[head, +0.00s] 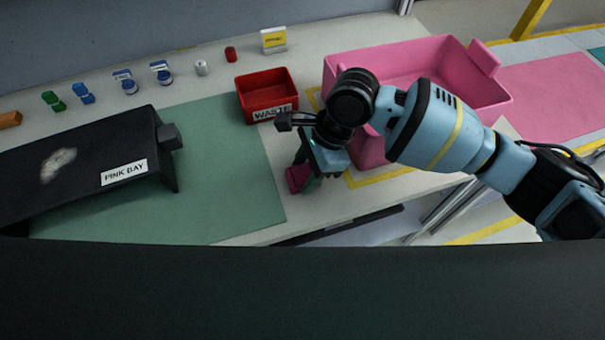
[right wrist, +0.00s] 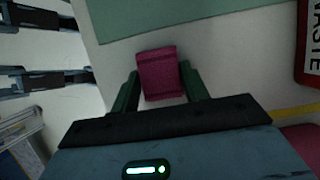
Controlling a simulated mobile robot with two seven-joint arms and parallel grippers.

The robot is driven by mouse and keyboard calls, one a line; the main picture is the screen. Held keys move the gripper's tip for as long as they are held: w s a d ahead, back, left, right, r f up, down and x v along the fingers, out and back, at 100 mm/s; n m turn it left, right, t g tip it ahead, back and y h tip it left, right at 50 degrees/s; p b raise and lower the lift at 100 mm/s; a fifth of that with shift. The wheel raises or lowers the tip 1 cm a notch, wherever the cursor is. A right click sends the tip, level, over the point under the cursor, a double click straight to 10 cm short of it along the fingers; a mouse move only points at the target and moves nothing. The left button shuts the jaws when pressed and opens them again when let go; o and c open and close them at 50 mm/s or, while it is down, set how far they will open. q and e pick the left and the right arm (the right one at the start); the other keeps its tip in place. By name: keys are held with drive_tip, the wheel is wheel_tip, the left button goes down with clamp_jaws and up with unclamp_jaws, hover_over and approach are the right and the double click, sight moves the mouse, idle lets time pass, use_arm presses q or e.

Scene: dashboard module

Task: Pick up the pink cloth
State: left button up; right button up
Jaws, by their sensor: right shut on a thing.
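The pink cloth (head: 298,178) is a small folded, dark magenta block near the front edge of the white table, between the green mat and the pink crate. My right gripper (head: 307,178) points down and is shut on it. In the right wrist view the cloth (right wrist: 160,75) sits between the two green fingers of the gripper (right wrist: 160,88). I cannot tell whether the cloth still touches the table. My left gripper is not in view.
A red bin (head: 268,106) labelled WASTE stands behind my right gripper, and a large pink crate (head: 345,65) to its right. A black case (head: 75,185) labelled PINK BAY lies on the green mat (head: 225,190). Several small items line the back.

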sight(295, 181)
drive_tip(key=shift+r, duration=0.1)
drive_tip(key=shift+c, duration=0.4)
drive_tip(key=shift+r, duration=0.55)
drive_tip(key=shift+s+a+r+p, duration=0.1)
drive_tip(key=shift+s+r+p, duration=0.2)
drive_tip(key=shift+r, duration=0.3)
drive_tip(key=shift+s+a+r+p, duration=0.15)
drive_tip(key=shift+s+r, duration=0.15)
drive_tip(key=shift+r, duration=0.3)
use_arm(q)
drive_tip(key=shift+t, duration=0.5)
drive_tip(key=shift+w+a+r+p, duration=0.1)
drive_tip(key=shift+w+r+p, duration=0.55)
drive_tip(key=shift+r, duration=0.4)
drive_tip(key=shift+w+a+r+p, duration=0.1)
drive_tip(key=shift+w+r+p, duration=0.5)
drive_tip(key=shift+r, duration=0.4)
use_arm(e)
drive_tip(key=s+a+r, duration=0.1)
drive_tip(key=s+a, duration=0.1)
drive_tip(key=s, duration=1.2)
drive_tip(key=shift+s+a+r, duration=0.15)
drive_tip(key=shift+s+a, duration=0.1)
drive_tip(key=shift+s, duration=0.05)
